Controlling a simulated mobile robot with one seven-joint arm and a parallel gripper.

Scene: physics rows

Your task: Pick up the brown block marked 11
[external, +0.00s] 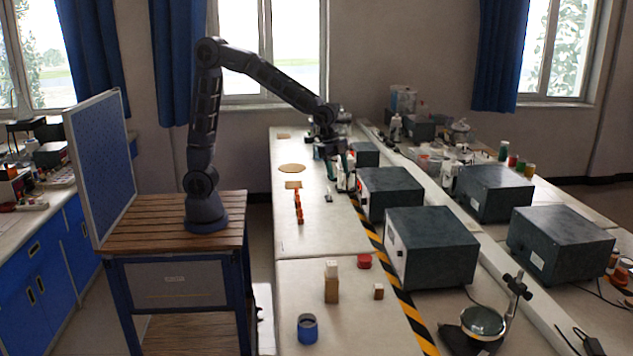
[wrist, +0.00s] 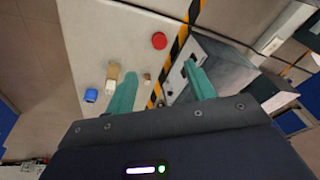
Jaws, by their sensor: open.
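A tall brown block (external: 331,290) stands upright on the near part of the white bench, with a pale block (external: 331,268) on top. A small brown block (external: 378,291) with a pale top sits to its right. No number is legible on either. In the wrist view, the tall block (wrist: 112,77) is left of the left finger, and the small block (wrist: 147,78) shows between the fingers, well beyond them. My gripper (external: 338,172) is open and empty over the far part of the bench, well away from both blocks; its green fingers (wrist: 161,72) are apart.
A blue cup (external: 307,329) and a red round object (external: 364,261) stand near the blocks. Dark instrument boxes (external: 432,249) line the bench's right side beyond a striped tape. An orange object (external: 298,207) lies mid-bench. The bench between it and the blocks is mostly clear.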

